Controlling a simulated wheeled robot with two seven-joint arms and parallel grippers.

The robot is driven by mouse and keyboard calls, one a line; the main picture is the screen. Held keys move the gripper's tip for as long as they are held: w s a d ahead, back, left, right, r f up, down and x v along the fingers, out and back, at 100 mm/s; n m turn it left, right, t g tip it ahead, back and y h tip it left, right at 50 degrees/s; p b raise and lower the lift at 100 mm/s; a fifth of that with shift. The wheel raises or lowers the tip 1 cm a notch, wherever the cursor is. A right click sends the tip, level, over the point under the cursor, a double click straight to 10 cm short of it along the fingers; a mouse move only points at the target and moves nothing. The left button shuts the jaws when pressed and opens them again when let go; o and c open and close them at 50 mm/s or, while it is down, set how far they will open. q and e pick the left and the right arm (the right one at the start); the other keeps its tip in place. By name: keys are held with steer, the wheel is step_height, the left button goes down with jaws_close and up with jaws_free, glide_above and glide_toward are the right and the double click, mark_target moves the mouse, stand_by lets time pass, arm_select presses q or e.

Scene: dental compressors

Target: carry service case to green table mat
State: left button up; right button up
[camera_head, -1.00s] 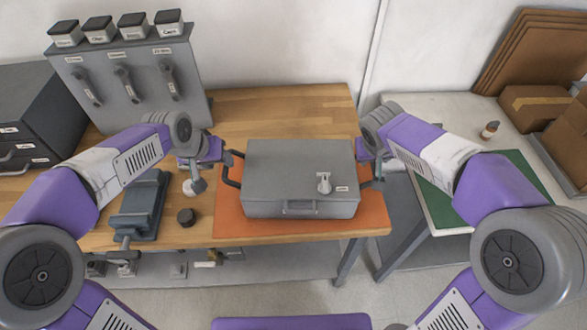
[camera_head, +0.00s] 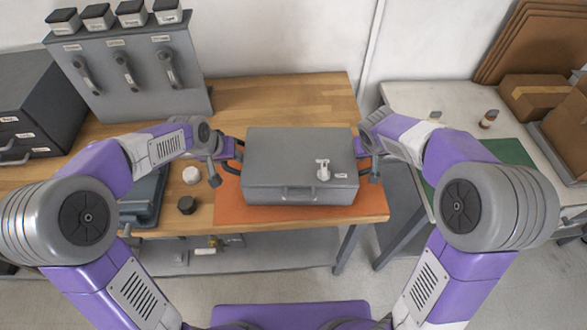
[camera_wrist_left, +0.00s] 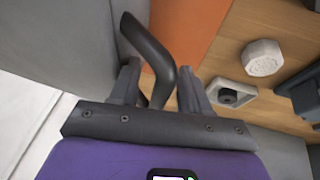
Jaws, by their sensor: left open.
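The grey service case (camera_head: 290,160) lies flat on an orange mat (camera_head: 350,208) on the wooden bench, with a black handle at its left end and a latch on its front. My left gripper (camera_head: 228,160) is at that handle. In the left wrist view my open left fingers (camera_wrist_left: 158,85) stand on either side of the black handle (camera_wrist_left: 150,48), with gaps showing. My right gripper (camera_head: 370,165) is at the case's right end; its fingers are too hidden to tell their state. The green table mat (camera_head: 512,152) lies on the right table, partly hidden by my right arm.
A white knob-like piece (camera_head: 191,175), a black one (camera_head: 187,205) and a blue-grey vise-like tool (camera_head: 145,198) are left of the case. A small bottle (camera_head: 488,119) and cardboard boxes (camera_head: 535,98) stand on the right table. A gap separates the two tables.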

arm_select(q)
jaws_close()
arm_select(e)
jaws_close()
arm_select(q)
steer(key=shift+r, duration=0.1)
stand_by(1.2)
